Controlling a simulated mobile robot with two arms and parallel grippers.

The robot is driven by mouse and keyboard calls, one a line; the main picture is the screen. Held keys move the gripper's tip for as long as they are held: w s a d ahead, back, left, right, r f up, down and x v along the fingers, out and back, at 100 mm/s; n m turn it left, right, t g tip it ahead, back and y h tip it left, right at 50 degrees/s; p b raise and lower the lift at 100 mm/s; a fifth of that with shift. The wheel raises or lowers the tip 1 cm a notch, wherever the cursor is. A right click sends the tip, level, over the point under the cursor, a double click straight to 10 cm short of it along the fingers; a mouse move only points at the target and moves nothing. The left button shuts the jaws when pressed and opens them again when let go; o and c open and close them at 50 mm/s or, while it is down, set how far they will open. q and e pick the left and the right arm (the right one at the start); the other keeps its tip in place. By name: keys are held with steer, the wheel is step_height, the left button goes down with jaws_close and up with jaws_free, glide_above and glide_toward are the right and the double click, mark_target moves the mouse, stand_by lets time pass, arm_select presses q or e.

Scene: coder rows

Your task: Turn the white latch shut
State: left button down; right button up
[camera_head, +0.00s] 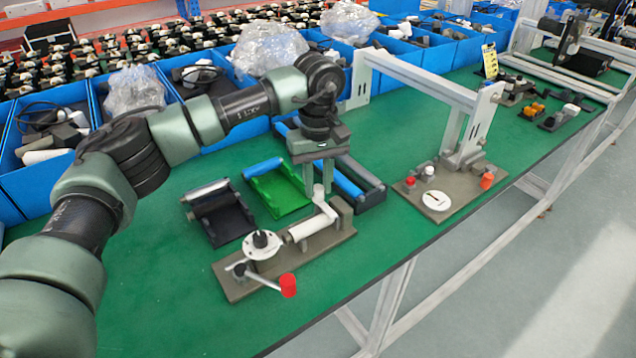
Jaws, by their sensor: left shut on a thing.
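The white latch (325,210) is a small white lever with an upright knob, at the back right of a grey-brown base plate (240,290) on the green table. A white cylinder (303,229) lies beside it on the same plate. My left gripper (318,185) points down over the latch and is shut on its upright knob. The fingers hide part of the knob. The exact angle of the latch is hard to tell. My right gripper is not in view.
The plate also carries a white disc (262,245) and a crank with a red knob (288,285). A black tray (222,215) and a green tray (277,190) lie behind. A second fixture (450,195) stands to the right. Blue bins (35,190) line the back.

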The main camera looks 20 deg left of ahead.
arm_select(q)
steer(key=c, duration=1.2)
jaws_free()
step_height(320, 180, up, 8)
steer(key=shift+f+b, duration=0.1)
steer(key=shift+b, duration=0.3)
